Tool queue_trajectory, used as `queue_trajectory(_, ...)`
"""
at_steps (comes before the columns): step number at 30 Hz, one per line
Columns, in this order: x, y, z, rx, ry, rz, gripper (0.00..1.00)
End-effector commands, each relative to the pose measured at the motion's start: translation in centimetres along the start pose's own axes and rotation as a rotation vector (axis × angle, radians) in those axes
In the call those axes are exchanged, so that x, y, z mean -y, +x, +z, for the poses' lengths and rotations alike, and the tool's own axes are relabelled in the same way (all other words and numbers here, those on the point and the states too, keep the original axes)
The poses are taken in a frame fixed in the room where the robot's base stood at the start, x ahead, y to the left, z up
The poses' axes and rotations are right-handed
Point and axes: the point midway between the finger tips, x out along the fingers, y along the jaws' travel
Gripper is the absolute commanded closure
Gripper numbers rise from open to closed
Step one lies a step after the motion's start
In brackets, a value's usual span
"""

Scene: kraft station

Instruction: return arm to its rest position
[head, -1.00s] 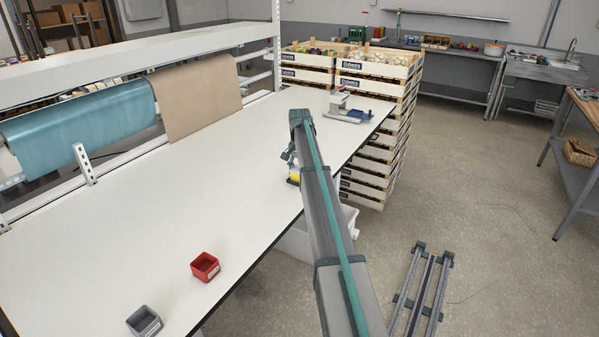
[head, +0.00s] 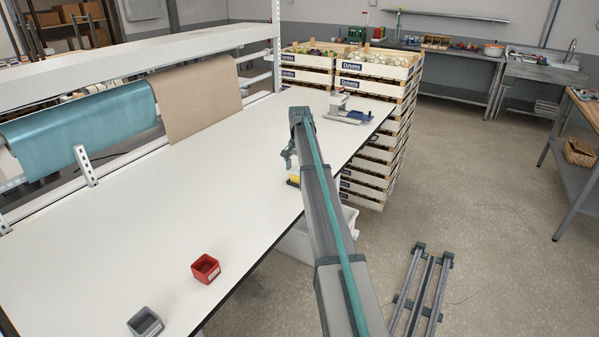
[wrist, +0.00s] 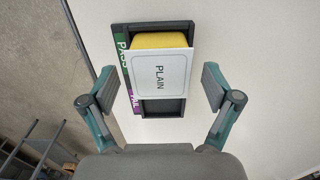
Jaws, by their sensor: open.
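My gripper (wrist: 158,88) is open, its two fingers spread wide with nothing between the tips. In the wrist view a dark tray (wrist: 172,108) lies below it on the white table. The tray bears a yellow block (wrist: 160,41) and a white card (wrist: 158,75) reading "PLAIN". A green "PASS" label (wrist: 121,42) and a purple label (wrist: 136,98) run along the tray's left side. In the head view my gripper (head: 289,154) hangs beside my arm above the yellow block (head: 293,180); my arm hides part of both.
A red bin (head: 206,267) and a grey bin (head: 145,322) stand at the table's near end. A device with a blue part (head: 352,116) stands at the far end. Stacked crates (head: 378,85) rise behind. The middle of the white table (head: 180,200) is clear.

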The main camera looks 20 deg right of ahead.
Motion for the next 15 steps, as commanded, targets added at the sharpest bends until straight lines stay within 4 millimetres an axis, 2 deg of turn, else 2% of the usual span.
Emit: queue_trajectory(15, 0.0, -3.5, 0.0, 0.0, 0.0, 0.0, 0.11)
